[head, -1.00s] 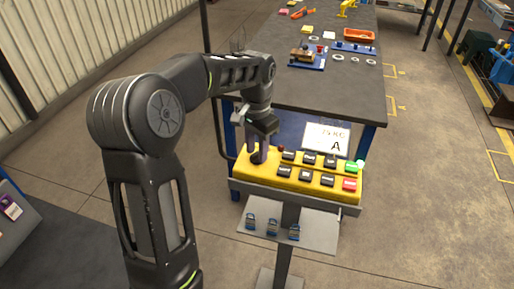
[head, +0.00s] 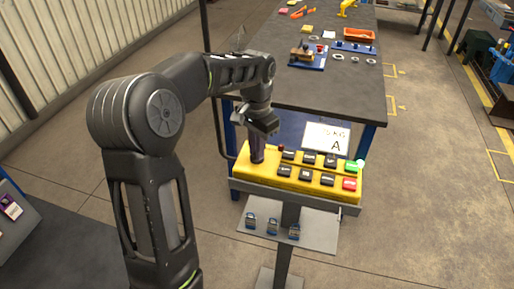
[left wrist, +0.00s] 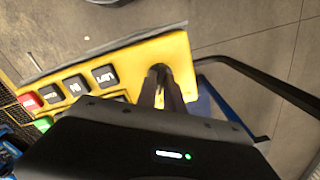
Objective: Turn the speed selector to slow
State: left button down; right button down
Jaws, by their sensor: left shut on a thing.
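The yellow control panel (head: 240,172) stands on a grey post, with rows of black buttons, a green one and a red one. My left gripper (head: 257,157) points down at the panel's left end, its fingers shut on the speed selector. The selector itself is mostly hidden behind the fingers in the head view. In the left wrist view my gripper fingers (left wrist: 163,88) reach the yellow panel (left wrist: 135,60) around a dark spot near its end; the selector's pointing direction cannot be made out. My right gripper is not in view.
A sign with an A (head: 326,138) stands behind the buttons. A grey shelf (head: 315,232) with several small blue padlocks hangs below the panel. A dark workbench (head: 300,90) with parts stands behind. Open floor lies to the right.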

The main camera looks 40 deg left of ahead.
pick_arm(q)
jog(key=shift+n, duration=0.4)
jog(key=n, duration=1.1)
dwell(0.6)
jog(key=c, duration=1.5)
grip_release()
jog(key=shift+o, duration=0.2)
jog(key=shift+r, duration=0.1)
notch_tip(320, 180, up, 8)
jog(key=shift+f, duration=0.15)
jog(key=shift+f, duration=0.1)
